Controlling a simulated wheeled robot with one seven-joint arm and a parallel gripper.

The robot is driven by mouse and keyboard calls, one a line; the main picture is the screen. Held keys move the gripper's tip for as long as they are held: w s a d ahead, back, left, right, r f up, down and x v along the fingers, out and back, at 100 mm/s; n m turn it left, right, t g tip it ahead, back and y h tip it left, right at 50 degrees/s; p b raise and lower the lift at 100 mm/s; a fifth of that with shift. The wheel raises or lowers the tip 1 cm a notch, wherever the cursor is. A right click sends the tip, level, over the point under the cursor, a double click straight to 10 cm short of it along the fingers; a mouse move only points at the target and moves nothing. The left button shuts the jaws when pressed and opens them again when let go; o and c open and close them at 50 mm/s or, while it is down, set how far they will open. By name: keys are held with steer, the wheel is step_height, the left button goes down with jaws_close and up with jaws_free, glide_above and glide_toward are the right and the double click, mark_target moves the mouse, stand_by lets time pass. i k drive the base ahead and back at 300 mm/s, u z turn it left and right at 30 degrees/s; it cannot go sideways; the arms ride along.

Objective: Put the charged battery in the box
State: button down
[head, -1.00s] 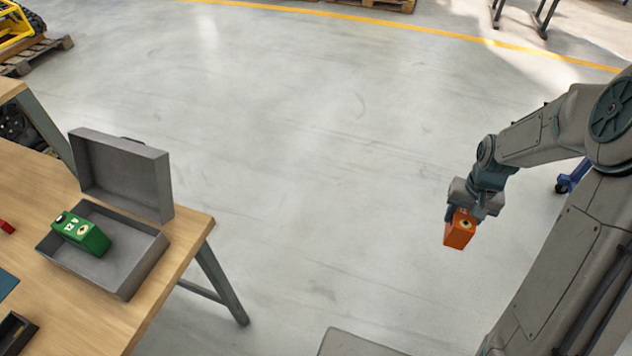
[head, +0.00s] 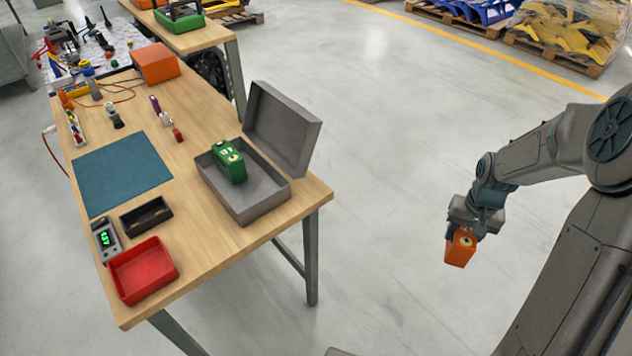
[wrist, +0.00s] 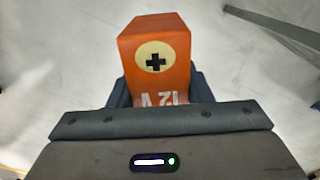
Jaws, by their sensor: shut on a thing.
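My gripper (head: 463,230) is shut on an orange battery (head: 460,250) and holds it over open floor, to the right of the workbench. In the wrist view the orange battery (wrist: 155,55) shows a plus sign on a pale disc and part of a "12V" mark. A grey box (head: 245,208) with its lid (head: 283,128) standing open sits near the right end of the bench. I cannot tell from these views which battery is charged.
Clear floor lies between the bench and my arm.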

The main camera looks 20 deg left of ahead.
mark_target(253, 195)
steer(key=u, duration=1.9)
